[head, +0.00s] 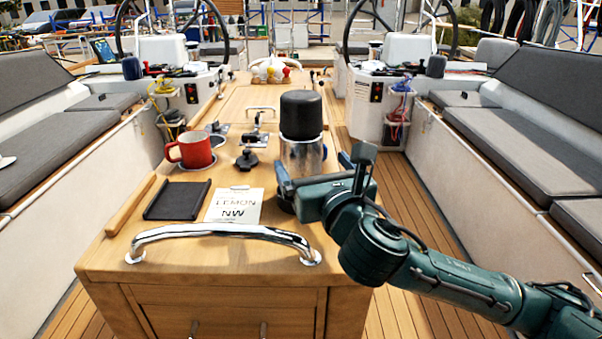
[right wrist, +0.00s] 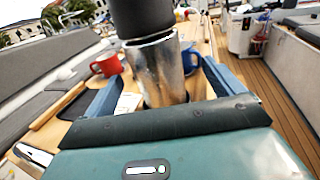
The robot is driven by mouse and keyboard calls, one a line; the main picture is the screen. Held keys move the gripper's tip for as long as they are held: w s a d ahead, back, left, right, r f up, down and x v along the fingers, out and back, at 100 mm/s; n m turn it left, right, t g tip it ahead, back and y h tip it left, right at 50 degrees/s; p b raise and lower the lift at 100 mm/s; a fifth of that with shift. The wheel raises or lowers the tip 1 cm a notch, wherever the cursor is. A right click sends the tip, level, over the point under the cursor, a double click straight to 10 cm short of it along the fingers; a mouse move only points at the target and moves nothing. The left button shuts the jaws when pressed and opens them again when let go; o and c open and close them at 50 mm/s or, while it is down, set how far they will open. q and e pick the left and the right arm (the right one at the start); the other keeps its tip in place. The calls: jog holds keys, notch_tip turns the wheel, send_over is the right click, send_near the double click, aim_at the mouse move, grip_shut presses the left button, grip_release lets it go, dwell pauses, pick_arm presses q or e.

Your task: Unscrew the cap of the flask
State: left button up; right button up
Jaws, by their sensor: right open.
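The flask (head: 302,157) stands upright on the wooden cockpit table. Its body is shiny metal and its large black cap (head: 301,115) sits on top. My right gripper (head: 314,170) is at the flask's body, below the cap, with its fingers open. In the right wrist view the flask body (right wrist: 158,72) stands between the two blue fingers (right wrist: 160,88), with gaps on both sides. The cap (right wrist: 141,16) is cut off by the top edge there. The flask's base is partly hidden by my gripper. My left gripper is not in view.
A red mug (head: 192,150) stands left of the flask. A blue mug (right wrist: 189,60) is just behind it. A dark tray (head: 178,201), a paper note (head: 233,206) and a chrome rail (head: 222,232) are at the table's front. Grey-cushioned benches line both sides.

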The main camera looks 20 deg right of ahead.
aim_at(296, 90)
jog(key=shift+w+a, duration=0.15)
jog(key=shift+w, duration=1.35)
jog(key=shift+w+a, duration=0.15)
jog(key=shift+w, duration=1.3)
jog(key=shift+c, duration=0.4)
jog(key=c, duration=1.2)
jog(key=shift+r, duration=0.3)
jog(key=shift+c, duration=0.5)
notch_tip(296, 90, up, 10)
jog(key=shift+f+p, duration=0.15)
jog(key=shift+p, duration=0.85)
